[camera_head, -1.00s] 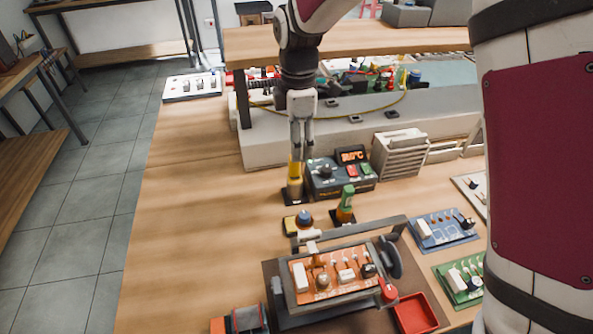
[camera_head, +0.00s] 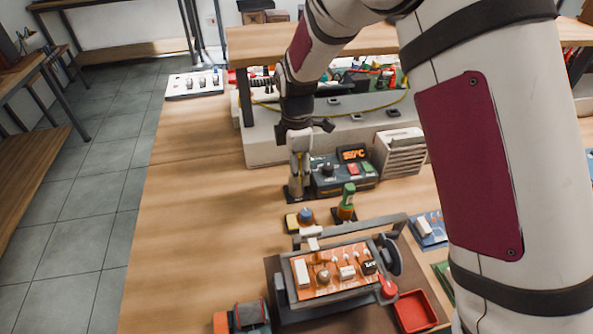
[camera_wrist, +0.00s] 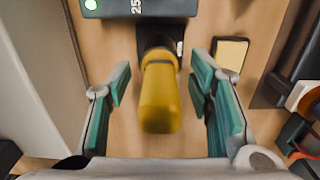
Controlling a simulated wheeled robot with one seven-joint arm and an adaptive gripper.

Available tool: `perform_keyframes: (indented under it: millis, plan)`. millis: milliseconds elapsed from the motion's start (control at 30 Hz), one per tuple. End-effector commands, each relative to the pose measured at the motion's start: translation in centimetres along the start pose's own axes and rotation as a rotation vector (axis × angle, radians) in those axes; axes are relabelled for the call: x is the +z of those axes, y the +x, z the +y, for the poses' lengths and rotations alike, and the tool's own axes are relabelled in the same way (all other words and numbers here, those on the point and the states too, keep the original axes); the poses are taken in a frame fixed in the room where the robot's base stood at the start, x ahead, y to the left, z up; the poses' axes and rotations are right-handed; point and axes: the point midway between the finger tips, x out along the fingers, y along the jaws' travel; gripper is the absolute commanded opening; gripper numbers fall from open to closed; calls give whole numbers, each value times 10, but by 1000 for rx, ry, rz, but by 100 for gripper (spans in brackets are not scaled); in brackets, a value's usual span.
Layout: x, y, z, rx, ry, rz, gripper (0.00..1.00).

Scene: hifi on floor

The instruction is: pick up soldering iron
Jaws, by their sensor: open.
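The soldering iron, with its thick yellow handle (camera_wrist: 160,98), stands upright in a small dark holder (camera_wrist: 157,38) in the wrist view. My gripper (camera_head: 298,184) is over it in the head view and hides most of the iron. In the wrist view my gripper's two green-padded fingers are open, one on each side of the yellow handle. Gaps show between the handle and both fingers, so the iron is not gripped.
The soldering station (camera_head: 343,172) with an orange display stands just right of the holder. A green-topped bottle (camera_head: 347,202), a yellow sponge (camera_head: 291,221), and a clamped orange circuit board (camera_head: 338,271) are nearer. A red tray (camera_head: 415,311) lies at the front. Bare wood is on the left.

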Motion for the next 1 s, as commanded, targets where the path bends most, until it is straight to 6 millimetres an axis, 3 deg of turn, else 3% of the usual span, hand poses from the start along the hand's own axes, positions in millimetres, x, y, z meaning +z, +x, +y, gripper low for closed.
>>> perform_keyframes:
  millis: [67,267,667,1000]
  plan:
    - [0,0,0,0,0,0,46]
    - [0,0,0,0,0,0,1]
    - [0,-7,1,3,0,1,0]
    - [0,-67,2,5,-1,1,0]
